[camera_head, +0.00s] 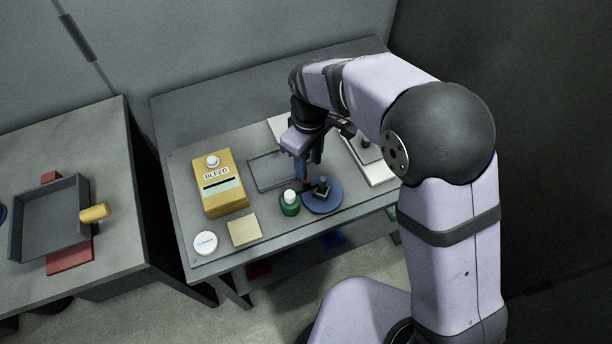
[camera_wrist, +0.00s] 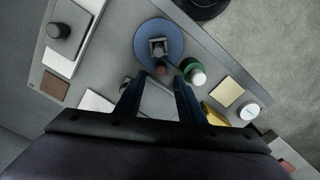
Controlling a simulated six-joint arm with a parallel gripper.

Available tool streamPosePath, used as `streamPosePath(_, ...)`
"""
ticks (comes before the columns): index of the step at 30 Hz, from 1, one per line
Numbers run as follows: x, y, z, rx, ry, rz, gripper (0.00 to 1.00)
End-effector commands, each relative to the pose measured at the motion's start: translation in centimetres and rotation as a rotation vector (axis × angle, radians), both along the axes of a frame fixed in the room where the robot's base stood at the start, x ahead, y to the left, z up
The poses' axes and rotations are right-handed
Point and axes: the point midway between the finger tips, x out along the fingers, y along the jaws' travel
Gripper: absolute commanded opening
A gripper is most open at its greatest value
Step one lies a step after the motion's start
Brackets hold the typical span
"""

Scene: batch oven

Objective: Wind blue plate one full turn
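The blue plate (camera_head: 326,207) is a round disc lying on the bench near its front edge. It also shows in the wrist view (camera_wrist: 144,42). A dark square block or knob (camera_wrist: 158,47) stands on its middle. A small reddish-brown peg (camera_wrist: 161,69) sits at the plate's edge on the gripper side. My gripper (camera_head: 309,172) has dark blue fingers pointing down just behind the plate in the head view.
A green bottle with a white cap (camera_head: 289,203) stands close beside the plate. A yellow BLEED box (camera_head: 221,184), a beige square (camera_head: 244,230) and a white round disc (camera_head: 205,243) are to the left. A shallow grey tray (camera_head: 262,176) lies behind. A white-based fixture (camera_head: 377,170) is at right.

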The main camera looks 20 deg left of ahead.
Motion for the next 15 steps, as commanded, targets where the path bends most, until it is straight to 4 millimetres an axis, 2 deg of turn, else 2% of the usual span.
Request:
streamPosePath(2,-0.2,0.7,-0.1,-0.001,0.000,0.021,0.35)
streamPosePath(8,-0.2,0.7,-0.5,-0.001,0.000,0.023,0.35)
streamPosePath(15,-0.3,0.6,-2.8,-0.004,0.004,0.022,0.35)
